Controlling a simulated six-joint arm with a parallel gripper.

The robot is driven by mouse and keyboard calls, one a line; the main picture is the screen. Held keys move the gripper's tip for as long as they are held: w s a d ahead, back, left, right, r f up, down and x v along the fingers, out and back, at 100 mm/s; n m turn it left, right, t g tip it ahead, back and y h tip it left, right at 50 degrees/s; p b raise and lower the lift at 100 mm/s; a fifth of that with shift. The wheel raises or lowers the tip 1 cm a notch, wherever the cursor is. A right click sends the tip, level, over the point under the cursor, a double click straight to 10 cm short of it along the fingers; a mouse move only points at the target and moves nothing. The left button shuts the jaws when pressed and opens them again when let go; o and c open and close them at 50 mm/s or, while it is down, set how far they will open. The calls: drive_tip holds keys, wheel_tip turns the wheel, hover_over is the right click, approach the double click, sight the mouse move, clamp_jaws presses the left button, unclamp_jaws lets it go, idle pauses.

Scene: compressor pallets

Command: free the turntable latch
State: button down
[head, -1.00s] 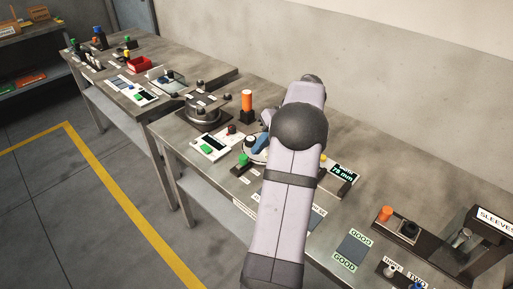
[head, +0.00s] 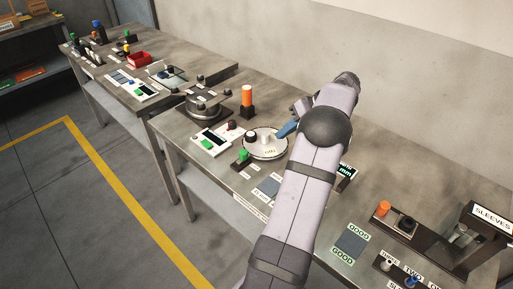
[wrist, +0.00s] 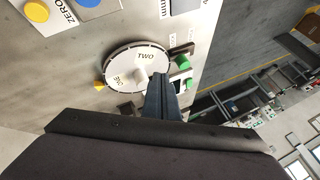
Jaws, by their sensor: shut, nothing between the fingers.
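The turntable is a pale round disc (head: 262,148) on the near bench, with a white post (head: 252,138) standing on it. In the wrist view the disc (wrist: 122,62) shows the words ONE and TWO. A green knob (head: 243,155) on a dark block sits at its front-left edge; the same knob (wrist: 182,61) is right of the disc in the wrist view. I cannot tell whether this is the latch or how it is set. My gripper (head: 286,130), with blue-grey fingers, is at the disc's back-right side. In the wrist view my gripper (wrist: 160,80) is shut and empty, overlapping the disc's edge.
A white panel (head: 209,140) with a green button and a dark round fixture (head: 206,106) stand left. An orange cylinder (head: 247,96) stands behind the disc. A sleeves holder (head: 463,238) is at the right. My arm hides some bench right of the disc.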

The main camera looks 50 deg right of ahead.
sight(243, 159)
drive_tip(key=p+x, duration=0.2)
drive_tip(key=x, duration=0.7)
drive_tip(key=shift+w+a+f, duration=0.15)
drive_tip(key=shift+w+a+p, duration=0.45)
drive_tip(key=shift+a+p, duration=0.05)
drive_tip(key=shift+a, duration=0.4)
drive_tip(key=shift+w+a+p, duration=0.3)
drive_tip(key=shift+w+a, duration=0.1)
drive_tip(key=shift+a, duration=0.4)
drive_tip(key=shift+a+b, duration=1.1)
drive_tip(key=shift+a, duration=0.7)
drive_tip(key=shift+s, duration=0.1)
